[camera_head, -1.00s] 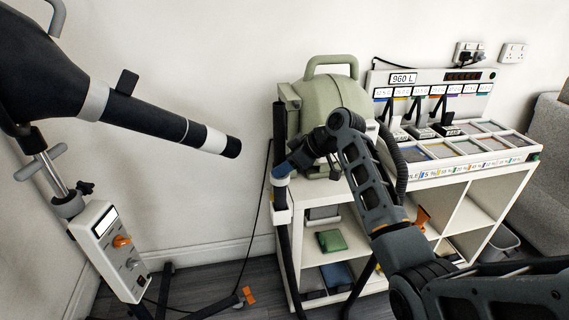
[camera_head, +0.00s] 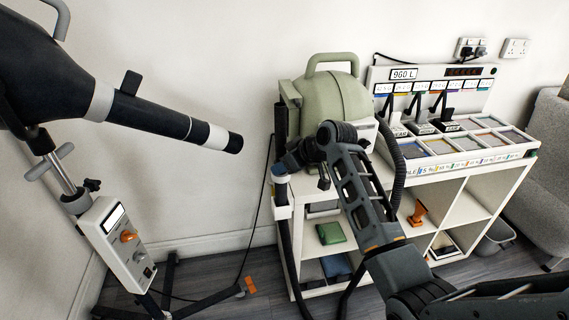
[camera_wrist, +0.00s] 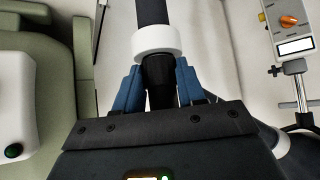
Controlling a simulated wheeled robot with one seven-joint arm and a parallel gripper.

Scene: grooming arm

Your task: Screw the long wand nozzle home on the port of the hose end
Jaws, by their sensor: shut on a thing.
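The long wand nozzle (camera_head: 281,122) is a black tube standing upright at the cart's left front corner. My gripper (camera_head: 281,168) is shut on the dark lower part of this tube, just above a white ring. In the wrist view, the blue fingers of my gripper (camera_wrist: 158,88) press on both sides of the black piece. The hose end (camera_head: 282,191) stands upright below, with the white ring (camera_wrist: 158,42) around the joint. The wand and the hose end look in line. The port and any thread are hidden, so I cannot tell how deep the wand sits.
A green machine (camera_head: 345,97) stands on the white cart (camera_head: 455,178), close to my wrist. A dryer (camera_head: 160,115) on a stand reaches in from the left. The cart top holds a tray of several compartments (camera_head: 470,143). Wall space between dryer and cart is clear.

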